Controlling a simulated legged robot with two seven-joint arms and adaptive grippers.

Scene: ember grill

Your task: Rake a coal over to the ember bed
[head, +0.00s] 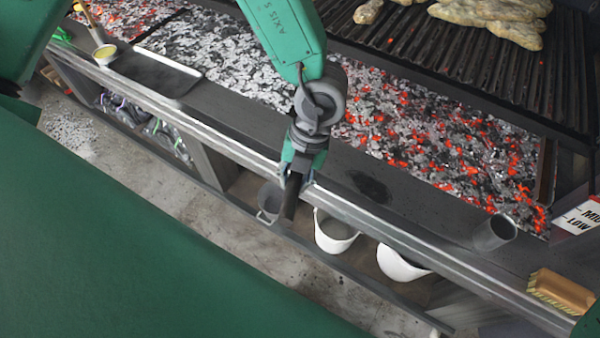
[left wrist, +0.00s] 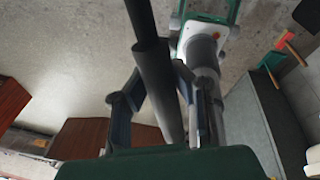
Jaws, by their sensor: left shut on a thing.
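My left gripper (head: 298,172) is shut on a dark round handle (head: 291,198), which looks like the rake's. It hangs over the front edge of the grill counter. In the left wrist view the thick handle (left wrist: 158,85) lies between the fingers (left wrist: 160,105), with a thinner shaft running up out of frame. The rake's head is not in view. The ember bed (head: 440,145) with glowing orange coals lies to the right of the arm. A mostly grey coal bed (head: 225,58) lies to the left. No single coal stands apart clearly. My right gripper is not in view.
A metal grate (head: 470,60) with pieces of food is behind the ember bed. On the counter are a dark tray (head: 150,75), a grey cup (head: 493,232) and a wooden brush (head: 562,290). White buckets (head: 335,232) stand below the edge. A sign (head: 580,218) is at right.

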